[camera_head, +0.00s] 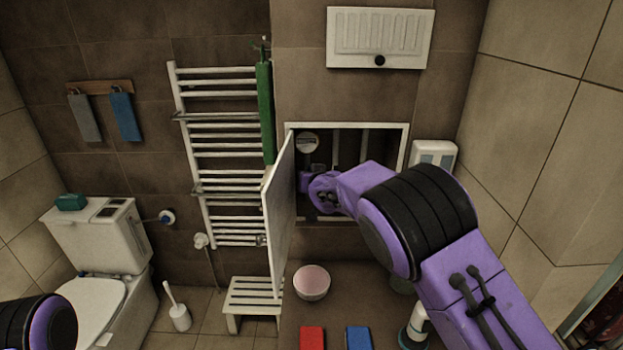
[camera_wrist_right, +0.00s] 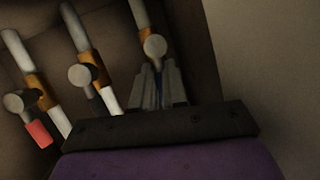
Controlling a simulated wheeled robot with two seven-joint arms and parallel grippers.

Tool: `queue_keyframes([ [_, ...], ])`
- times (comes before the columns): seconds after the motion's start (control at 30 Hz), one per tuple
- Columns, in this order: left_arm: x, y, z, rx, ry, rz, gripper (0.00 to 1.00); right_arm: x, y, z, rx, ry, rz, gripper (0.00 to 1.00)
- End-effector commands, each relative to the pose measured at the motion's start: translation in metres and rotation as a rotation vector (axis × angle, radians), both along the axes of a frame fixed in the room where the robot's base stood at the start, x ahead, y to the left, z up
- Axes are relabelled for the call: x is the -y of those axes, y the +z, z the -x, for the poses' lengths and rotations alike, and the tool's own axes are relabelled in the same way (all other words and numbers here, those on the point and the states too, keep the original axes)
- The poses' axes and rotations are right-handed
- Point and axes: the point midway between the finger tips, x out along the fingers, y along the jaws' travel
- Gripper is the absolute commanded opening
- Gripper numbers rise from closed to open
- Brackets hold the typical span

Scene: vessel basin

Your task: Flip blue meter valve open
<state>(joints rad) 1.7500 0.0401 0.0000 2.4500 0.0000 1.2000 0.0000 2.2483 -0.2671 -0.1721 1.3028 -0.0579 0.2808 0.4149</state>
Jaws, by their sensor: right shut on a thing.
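The blue meter valve (camera_wrist_right: 159,76) is on the rightmost of three pipes in the right wrist view. Its round grey hub (camera_wrist_right: 155,47) sits on a brass fitting, and only a thin blue strip of its handle shows between the fingers. My right gripper (camera_wrist_right: 158,84) is shut on this handle. In the head view my right gripper (camera_head: 322,196) reaches into the open wall cabinet (camera_head: 405,140), and the valve is hidden there. My left gripper is out of view; only part of my left arm shows at the lower left.
A red-handled valve (camera_wrist_right: 39,133) is on the left pipe, and another valve (camera_wrist_right: 82,75) is on the middle pipe. The open cabinet door (camera_head: 281,205) stands left of my right arm. A pink bowl (camera_head: 312,283), red box (camera_head: 312,338) and blue box (camera_head: 358,338) lie below.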

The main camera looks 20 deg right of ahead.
Motion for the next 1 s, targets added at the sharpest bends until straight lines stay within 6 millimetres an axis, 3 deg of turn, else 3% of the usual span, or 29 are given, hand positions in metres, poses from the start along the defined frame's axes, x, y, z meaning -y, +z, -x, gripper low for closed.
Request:
queue_keyframes([
  [0.63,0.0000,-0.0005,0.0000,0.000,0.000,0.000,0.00,-0.0019,0.0040,-0.0016,-0.006,0.000,0.047,0.00],
  [0.7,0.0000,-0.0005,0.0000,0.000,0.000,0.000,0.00,-0.0017,0.0037,-0.0015,-0.007,0.000,0.047,0.29],
  [0.73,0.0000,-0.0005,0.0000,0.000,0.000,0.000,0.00,-0.0016,0.0035,-0.0014,-0.007,-0.001,0.047,0.38],
  [1.0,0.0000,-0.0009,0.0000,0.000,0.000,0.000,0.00,-0.0008,0.0016,-0.0005,-0.011,-0.001,0.047,0.38],
])
